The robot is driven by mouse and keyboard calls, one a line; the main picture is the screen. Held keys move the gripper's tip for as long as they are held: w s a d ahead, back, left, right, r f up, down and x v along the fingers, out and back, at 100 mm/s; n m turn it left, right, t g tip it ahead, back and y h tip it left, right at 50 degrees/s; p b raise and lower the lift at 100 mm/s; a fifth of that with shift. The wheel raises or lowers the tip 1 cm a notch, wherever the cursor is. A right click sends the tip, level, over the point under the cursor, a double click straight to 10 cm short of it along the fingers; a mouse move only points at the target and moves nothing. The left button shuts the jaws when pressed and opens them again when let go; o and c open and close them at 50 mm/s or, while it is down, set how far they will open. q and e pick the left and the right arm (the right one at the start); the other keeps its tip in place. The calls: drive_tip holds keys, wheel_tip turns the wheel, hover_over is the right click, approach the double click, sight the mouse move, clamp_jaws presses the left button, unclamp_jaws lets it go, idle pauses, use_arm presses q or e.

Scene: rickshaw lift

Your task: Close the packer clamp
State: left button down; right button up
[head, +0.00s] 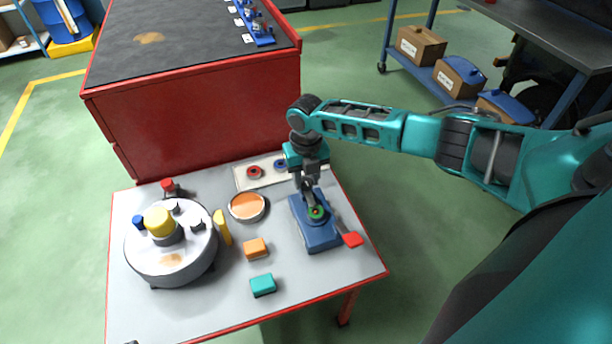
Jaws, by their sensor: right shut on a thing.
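The packer clamp, a blue block (320,237), sits on the right part of the grey-topped table. A dark lever ending in a red grip (353,239) lies along its right side, pointing to the front right. A green ring (316,212) with an orange-red centre is at the top of the block. My right gripper (311,197) comes down from above, at the block's far part, its fingers shut at the green ring. The fingertips are small and partly hidden, so the exact grip is hard to see. The red grip is apart from the fingers. My left gripper is not in view.
A pale tray (242,181) with red and blue rings lies behind the clamp. An orange dish (247,206), orange block (256,248), teal block (263,285) and large grey drum (150,262) stand left. The table's right edge is close; a red cabinet (215,115) stands behind.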

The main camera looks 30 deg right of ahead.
sight(306, 182)
drive_tip(key=shift+n, duration=0.3)
idle(0.4)
drive_tip(key=o, duration=1)
drive_tip(key=shift+o, duration=0.2)
use_arm(q)
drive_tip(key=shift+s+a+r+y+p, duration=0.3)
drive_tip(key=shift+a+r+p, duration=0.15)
drive_tip(key=shift+p, duration=0.8)
use_arm(e)
wheel_tip(306, 182, up, 13)
drive_tip(key=shift+f, duration=0.1)
